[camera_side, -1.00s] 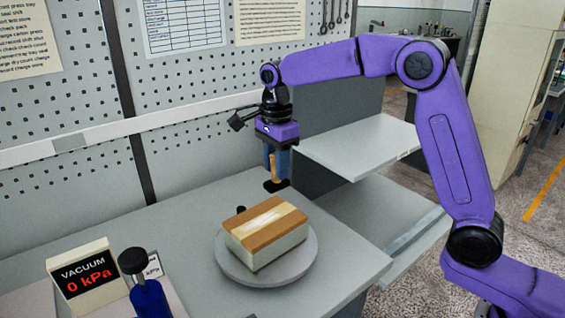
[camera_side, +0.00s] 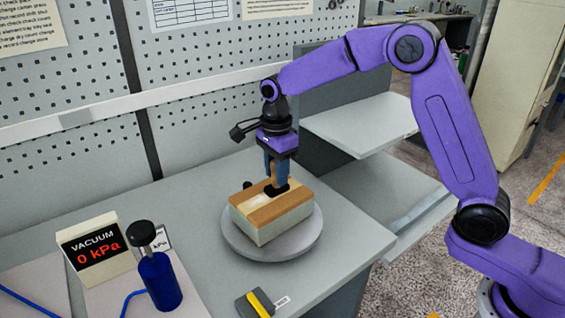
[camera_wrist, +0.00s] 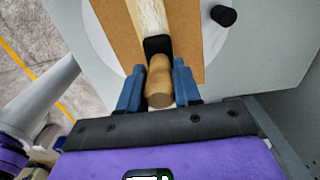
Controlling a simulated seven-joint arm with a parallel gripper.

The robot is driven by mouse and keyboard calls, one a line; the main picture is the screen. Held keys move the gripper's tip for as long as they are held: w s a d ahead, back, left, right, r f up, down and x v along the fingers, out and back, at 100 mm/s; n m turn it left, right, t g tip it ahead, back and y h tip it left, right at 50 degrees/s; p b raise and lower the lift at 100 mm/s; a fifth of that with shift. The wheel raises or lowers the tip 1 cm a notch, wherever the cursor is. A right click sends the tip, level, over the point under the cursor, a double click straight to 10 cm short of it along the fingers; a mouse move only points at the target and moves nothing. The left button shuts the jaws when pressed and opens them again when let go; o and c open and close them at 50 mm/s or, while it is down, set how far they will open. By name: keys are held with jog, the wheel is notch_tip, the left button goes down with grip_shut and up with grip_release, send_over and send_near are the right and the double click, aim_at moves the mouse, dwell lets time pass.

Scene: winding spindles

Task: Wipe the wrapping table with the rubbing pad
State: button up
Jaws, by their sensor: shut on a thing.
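My gripper (camera_side: 277,172) is shut on the upright wooden handle of the rubbing pad. The handle (camera_wrist: 159,82) shows between the two blue fingers in the wrist view. The pad's black base (camera_side: 275,190) is at the top of a box (camera_side: 262,236) with brown and pale stripes, seemingly touching it. In the wrist view the black base (camera_wrist: 157,46) lies over the pale middle strip (camera_wrist: 149,15). The box sits on a round grey turntable (camera_side: 305,243) on the grey table (camera_side: 185,205).
A vacuum display (camera_side: 92,248) reading 0 kPa and a blue bottle with a black cap (camera_side: 160,280) stand at the left. A black and yellow item (camera_side: 256,303) lies at the front. A small black knob (camera_wrist: 223,15) is beside the turntable. A pegboard (camera_side: 220,80) closes the back.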

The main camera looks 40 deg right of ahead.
jog(key=shift+s+a, duration=0.2)
jog(key=shift+a, duration=2.1)
jog(key=shift+s+a, duration=0.15)
jog(key=shift+a, duration=2.1)
jog(key=shift+w+d, duration=0.2)
jog(key=shift+d, duration=2.6)
jog(key=shift+w+d, duration=0.15)
jog(key=shift+d, duration=2.6)
jog(key=shift+r, duration=0.1)
notch_tip(320, 180, up, 8)
